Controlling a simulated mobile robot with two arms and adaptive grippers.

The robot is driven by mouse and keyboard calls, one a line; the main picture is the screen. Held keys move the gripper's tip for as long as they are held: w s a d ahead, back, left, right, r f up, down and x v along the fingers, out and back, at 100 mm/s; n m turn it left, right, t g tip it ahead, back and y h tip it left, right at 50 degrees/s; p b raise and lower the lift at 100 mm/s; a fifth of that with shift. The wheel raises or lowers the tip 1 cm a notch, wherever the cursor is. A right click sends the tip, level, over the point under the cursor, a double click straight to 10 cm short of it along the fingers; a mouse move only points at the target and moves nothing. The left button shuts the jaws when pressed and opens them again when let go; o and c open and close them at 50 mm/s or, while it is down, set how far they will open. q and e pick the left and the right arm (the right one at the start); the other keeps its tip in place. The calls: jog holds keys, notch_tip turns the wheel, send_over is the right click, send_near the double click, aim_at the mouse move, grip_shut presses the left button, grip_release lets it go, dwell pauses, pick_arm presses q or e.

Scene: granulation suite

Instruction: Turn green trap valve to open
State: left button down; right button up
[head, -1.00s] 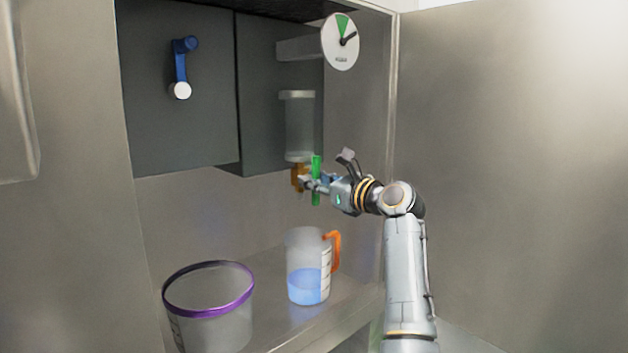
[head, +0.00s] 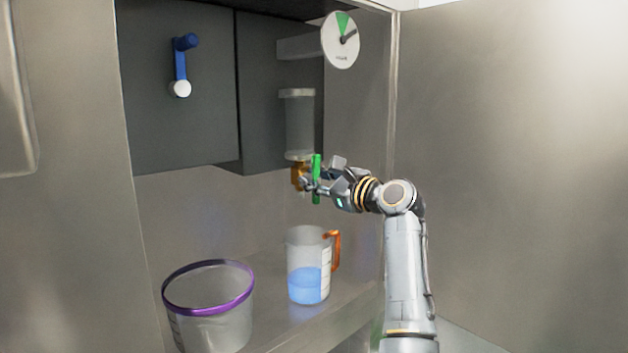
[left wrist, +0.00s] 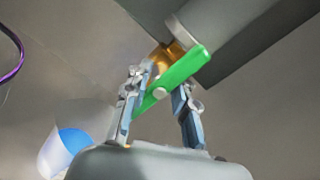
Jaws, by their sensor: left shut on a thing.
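The green trap valve handle (head: 316,180) stands upright in the head view, beside the brass valve body (head: 298,174) under a clear cylinder (head: 299,124). My left gripper (head: 311,184) is at the handle and shut on it. In the left wrist view the green handle (left wrist: 176,80) runs diagonally between the two fingers of the left gripper (left wrist: 163,94), with the brass body (left wrist: 168,55) behind it. The fingers hide part of the valve body. My right gripper is not in view.
A jug of blue liquid with an orange handle (head: 308,248) stands on the shelf below the valve. A purple-rimmed clear bucket (head: 208,317) is at its left. A round dial (head: 341,41) is above. A blue crank (head: 181,68) is on the dark panel.

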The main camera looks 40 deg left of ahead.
pick_arm(q)
jog(key=c, duration=1.1)
grip_release()
jog(key=shift+d, duration=0.1)
jog(key=d, duration=0.7)
jog(key=shift+s+d, duration=0.2)
jog(key=shift+s, duration=0.1)
